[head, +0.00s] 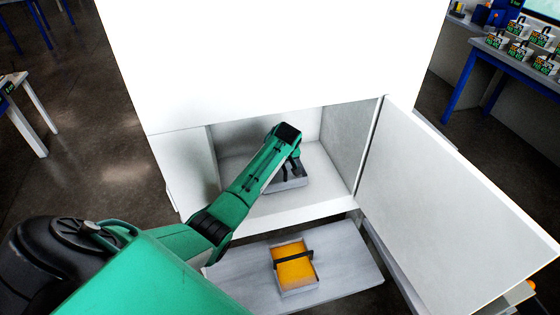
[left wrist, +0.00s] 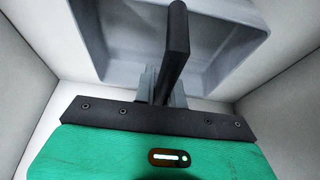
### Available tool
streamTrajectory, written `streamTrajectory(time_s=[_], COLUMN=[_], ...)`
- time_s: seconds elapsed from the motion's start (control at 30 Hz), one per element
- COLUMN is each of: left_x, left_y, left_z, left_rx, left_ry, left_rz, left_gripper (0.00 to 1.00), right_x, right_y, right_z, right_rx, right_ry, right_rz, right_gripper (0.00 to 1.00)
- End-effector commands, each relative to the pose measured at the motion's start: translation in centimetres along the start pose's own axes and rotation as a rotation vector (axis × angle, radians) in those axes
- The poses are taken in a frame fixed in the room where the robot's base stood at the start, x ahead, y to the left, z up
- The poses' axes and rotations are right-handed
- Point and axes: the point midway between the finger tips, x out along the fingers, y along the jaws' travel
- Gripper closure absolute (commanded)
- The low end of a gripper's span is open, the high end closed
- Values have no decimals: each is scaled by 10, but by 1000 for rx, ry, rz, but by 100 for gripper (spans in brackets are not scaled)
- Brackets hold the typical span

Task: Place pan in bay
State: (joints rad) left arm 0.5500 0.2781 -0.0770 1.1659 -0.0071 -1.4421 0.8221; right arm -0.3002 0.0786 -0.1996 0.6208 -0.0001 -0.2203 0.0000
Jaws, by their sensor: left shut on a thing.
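A grey pan (head: 291,182) is inside the open bay (head: 333,185) of the white cabinet. My left gripper (head: 294,168) reaches into the bay and is shut on the pan's black handle. In the left wrist view the grey pan (left wrist: 225,50) looks empty where visible, and its black handle (left wrist: 177,35) runs up from the left gripper (left wrist: 162,90). My arm hides part of the pan in the head view; I cannot tell whether it touches the bay floor. My right gripper is not in view.
The cabinet door (head: 445,220) stands open to the right. A second pan with orange-yellow contents (head: 293,272) and a black handle sits on a grey shelf (head: 345,265) below the bay opening. Tables with boxes (head: 520,45) stand far right.

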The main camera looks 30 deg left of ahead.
Motion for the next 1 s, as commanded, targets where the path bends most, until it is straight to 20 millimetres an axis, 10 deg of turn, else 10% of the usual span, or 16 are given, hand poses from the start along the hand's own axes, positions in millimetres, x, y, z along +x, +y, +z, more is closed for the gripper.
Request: streamTrajectory(time_s=[0.23, 0.37, 1.0], left_x=[2, 2, -37], left_y=[0, 0, 1], left_z=[1, 1, 0], left_rx=[0, 0, 0], left_ry=[0, 0, 3], left_rz=[1, 1, 4], left_gripper=[100, 66, 66], right_x=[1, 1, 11], right_y=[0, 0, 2], right_z=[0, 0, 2], right_rx=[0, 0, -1], right_ry=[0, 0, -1], right_rz=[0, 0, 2], right_gripper=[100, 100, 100])
